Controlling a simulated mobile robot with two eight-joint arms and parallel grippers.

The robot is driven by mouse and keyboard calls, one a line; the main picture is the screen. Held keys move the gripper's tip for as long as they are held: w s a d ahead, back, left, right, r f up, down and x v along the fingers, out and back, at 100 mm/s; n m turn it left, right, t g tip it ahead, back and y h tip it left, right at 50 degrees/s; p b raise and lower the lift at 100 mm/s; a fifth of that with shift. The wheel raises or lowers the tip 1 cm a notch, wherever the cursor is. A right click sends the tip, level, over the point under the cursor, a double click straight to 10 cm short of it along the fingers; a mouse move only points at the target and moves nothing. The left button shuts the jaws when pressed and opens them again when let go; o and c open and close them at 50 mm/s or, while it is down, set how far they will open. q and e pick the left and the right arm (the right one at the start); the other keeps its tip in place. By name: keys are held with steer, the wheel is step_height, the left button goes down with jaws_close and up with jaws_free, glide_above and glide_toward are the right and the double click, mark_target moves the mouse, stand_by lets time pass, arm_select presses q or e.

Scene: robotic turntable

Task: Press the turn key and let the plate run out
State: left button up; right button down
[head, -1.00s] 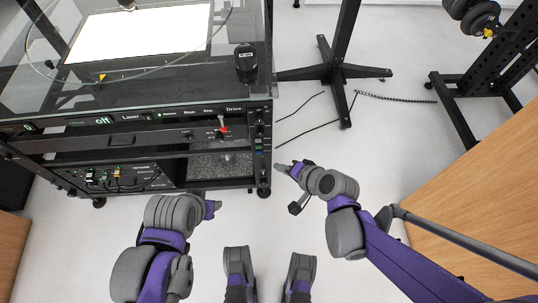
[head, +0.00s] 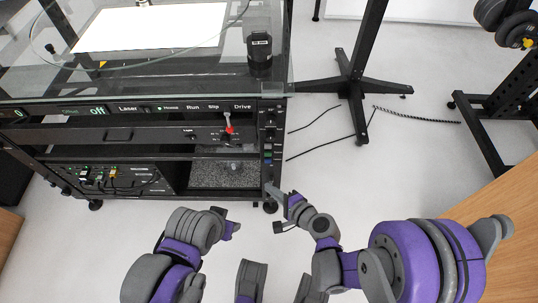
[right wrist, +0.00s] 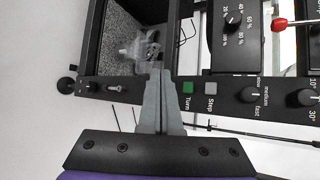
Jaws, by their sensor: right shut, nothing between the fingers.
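In the right wrist view my right gripper (right wrist: 160,88) is shut and empty. Its fingertips overlap the strip just left of the key in the picture; I cannot tell whether they touch the strip. In the head view my right gripper (head: 271,188) is at the lower end of the control strip (head: 271,122). My left gripper (head: 233,228) is low in the head view, in front of the cabinet, its jaws unclear.
A grey "Step" key (right wrist: 210,88) sits beside the turn key, with black knobs (right wrist: 249,95) further along. A red-tipped lever (head: 229,129) stands out from the cabinet front. A glass case with a bright white panel (head: 150,28) is above. Floor (head: 330,185) is open to the right.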

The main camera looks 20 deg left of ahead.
mark_target(268, 154)
steer(key=shift+w, duration=0.1)
steer(key=w+a+p, duration=0.1)
steer(key=w+a, duration=0.1)
steer(key=w, duration=0.6)
steer(key=shift+w+a+p, duration=0.2)
steer(key=shift+p, duration=0.1)
stand_by(1.8)
steer(key=shift+w+a, duration=0.1)
steer(key=shift+w, duration=0.25)
